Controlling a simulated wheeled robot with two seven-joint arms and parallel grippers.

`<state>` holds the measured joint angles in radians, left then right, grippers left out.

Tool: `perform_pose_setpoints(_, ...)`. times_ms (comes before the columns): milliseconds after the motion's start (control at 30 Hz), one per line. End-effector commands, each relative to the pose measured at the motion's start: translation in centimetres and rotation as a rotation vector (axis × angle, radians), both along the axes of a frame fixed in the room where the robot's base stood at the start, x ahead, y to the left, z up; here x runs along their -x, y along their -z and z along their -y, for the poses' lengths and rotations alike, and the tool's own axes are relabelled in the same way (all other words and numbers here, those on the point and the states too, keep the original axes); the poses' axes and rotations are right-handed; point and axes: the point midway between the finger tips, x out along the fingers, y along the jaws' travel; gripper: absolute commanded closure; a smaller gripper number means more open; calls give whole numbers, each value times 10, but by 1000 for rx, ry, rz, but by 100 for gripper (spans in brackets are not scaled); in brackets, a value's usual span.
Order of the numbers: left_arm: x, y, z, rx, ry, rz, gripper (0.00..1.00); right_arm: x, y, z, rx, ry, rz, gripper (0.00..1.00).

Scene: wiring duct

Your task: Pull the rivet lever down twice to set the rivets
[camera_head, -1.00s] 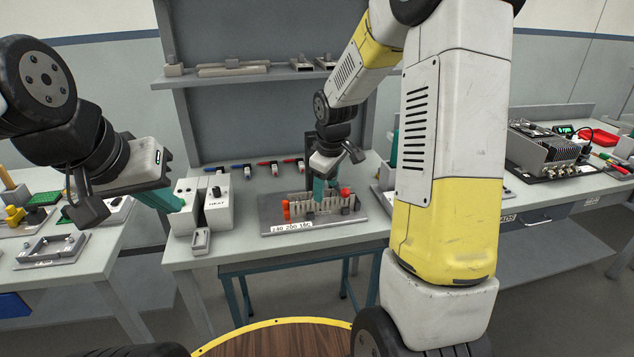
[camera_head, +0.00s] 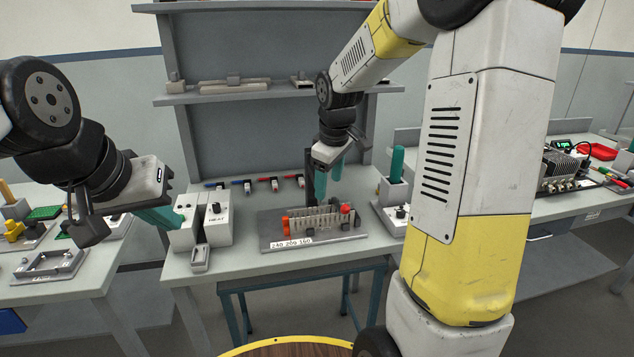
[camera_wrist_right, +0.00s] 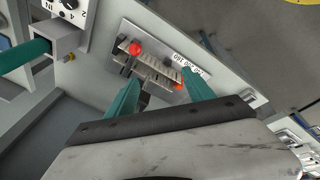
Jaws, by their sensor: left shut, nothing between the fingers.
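The grey metal plate (camera_head: 268,240), marked "240 200 160", lies on the middle bench. A slotted pale wiring duct (camera_head: 315,220) sits on it, with an orange part (camera_head: 285,223) at its left end. A red ball knob (camera_head: 345,208), which may be the rivet lever's, is at the right end; it also shows in the right wrist view (camera_wrist_right: 136,48). A dark upright post (camera_head: 309,165) stands behind. My right gripper (camera_head: 329,188) is open above the duct, its teal fingers apart and empty. My left gripper (camera_head: 165,220) is shut and empty beside the heater box.
The white "HEAT" box (camera_head: 217,225) stands left of the plate. A grey holder with a green cylinder (camera_head: 397,165) stands to the right. Several coloured pens or tools (camera_head: 264,185) lie along the bench's back. A shelf (camera_head: 240,92) crosses behind my right arm.

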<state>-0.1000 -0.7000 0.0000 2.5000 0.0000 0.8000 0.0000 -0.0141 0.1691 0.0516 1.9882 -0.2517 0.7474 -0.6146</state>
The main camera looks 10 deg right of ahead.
Motion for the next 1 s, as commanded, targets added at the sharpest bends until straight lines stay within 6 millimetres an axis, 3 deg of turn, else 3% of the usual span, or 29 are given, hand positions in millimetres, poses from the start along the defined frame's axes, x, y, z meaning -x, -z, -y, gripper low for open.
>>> perform_pose_setpoints(267, 0, 0, 0, 0, 0, 0, 100, 0, -4, -1, 0, -1, 1, 45)
perform_pose_setpoints(1000, 0, 0, 0, 0, 0, 0, 100, 0, -55, 0, 0, -1, 3, 45)
